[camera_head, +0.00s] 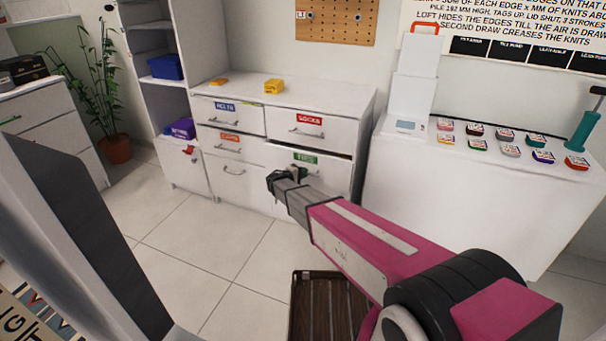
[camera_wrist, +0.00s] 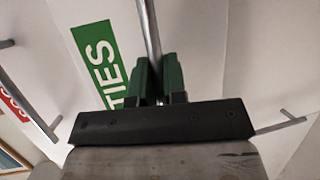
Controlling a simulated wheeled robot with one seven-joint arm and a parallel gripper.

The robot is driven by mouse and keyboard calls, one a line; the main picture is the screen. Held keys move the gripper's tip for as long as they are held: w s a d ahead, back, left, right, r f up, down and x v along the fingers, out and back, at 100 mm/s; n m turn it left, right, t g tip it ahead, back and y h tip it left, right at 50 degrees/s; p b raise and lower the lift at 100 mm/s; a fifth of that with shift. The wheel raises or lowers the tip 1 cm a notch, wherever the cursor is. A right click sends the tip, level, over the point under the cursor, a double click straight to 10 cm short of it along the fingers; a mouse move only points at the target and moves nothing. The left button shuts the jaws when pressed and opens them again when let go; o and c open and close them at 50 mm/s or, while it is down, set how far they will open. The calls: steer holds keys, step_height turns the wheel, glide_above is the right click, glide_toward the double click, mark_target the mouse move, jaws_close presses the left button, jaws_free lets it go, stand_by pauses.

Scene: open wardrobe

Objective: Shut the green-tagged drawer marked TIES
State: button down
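The TIES drawer (camera_head: 325,172) is the right-hand white drawer below SOCKS, with a green TIES tag (camera_head: 305,158) at its top. It stands out a little; a dark, reddish gap shows along its top right edge. In the wrist view the tag (camera_wrist: 98,62) is large and close. The drawer's metal bar handle (camera_wrist: 150,30) runs between the green fingers of my gripper (camera_wrist: 158,75). The fingers are close together and appear shut on the bar. In the head view my gripper (camera_head: 283,180) is at the drawer front and hides part of it.
The SOCKS drawer (camera_head: 312,127) above and the drawers to the left look shut. A yellow box (camera_head: 273,86) sits on the cabinet top. A white counter (camera_head: 450,195) with several small coloured items stands right. A brown slatted crate (camera_head: 325,305) is on the floor in front.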

mark_target(306, 181)
steer(key=shift+w+d, duration=0.25)
steer(key=shift+w, duration=0.5)
steer(key=shift+w+d, duration=0.2)
steer(key=shift+w, duration=0.5)
steer(key=shift+w+d, duration=0.25)
steer(key=shift+w, duration=0.5)
steer(key=c, duration=1.2)
jaws_free()
steer(key=shift+d, duration=0.1)
steer(key=v, duration=1)
steer(key=shift+s+a, duration=0.3)
steer(key=shift+r, duration=0.15)
